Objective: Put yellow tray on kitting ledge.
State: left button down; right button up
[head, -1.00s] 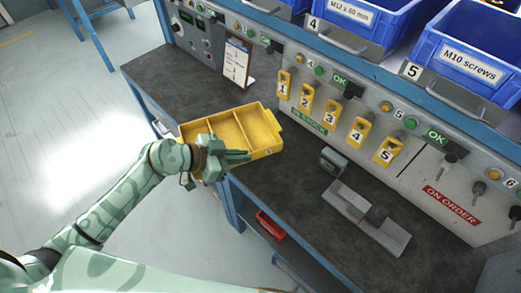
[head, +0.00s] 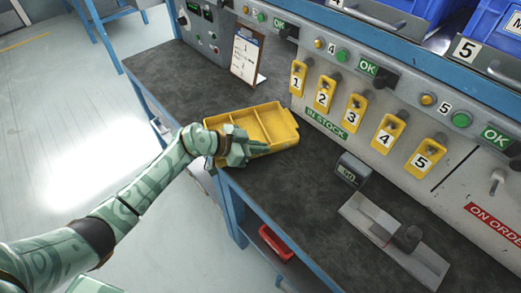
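The yellow tray (head: 272,122), an open tray with dividers, is level at the left part of the dark bench top, near its front edge. My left gripper (head: 240,150) is at the tray's near wall, with its fingers closed on that wall and hiding part of it. I cannot tell whether the tray's underside touches the bench top. The dark bench top (head: 200,80) runs below the panel; no separately marked kitting ledge shows. My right gripper is not in view.
A clipboard (head: 246,54) stands behind the tray. Yellow numbered tags (head: 328,94) hang on the panel. A small display box (head: 352,170) and a grey metal fixture (head: 390,240) are to the right. A red bin (head: 275,243) sits under the bench. Dark surface left of the clipboard is clear.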

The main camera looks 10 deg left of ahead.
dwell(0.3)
pick_arm(q)
jog(key=c, duration=1.7)
grip_release()
jog(key=shift+f, duration=0.1)
jog(key=shift+o, duration=0.3)
jog(key=p+v, duration=0.4)
jog(key=v, duration=0.7)
jog(key=shift+r+p, duration=0.25)
jog(key=shift+p, duration=0.15)
jog(key=shift+s+a+r, duration=0.1)
jog(key=shift+s+a, duration=0.15)
jog(key=shift+a, duration=0.1)
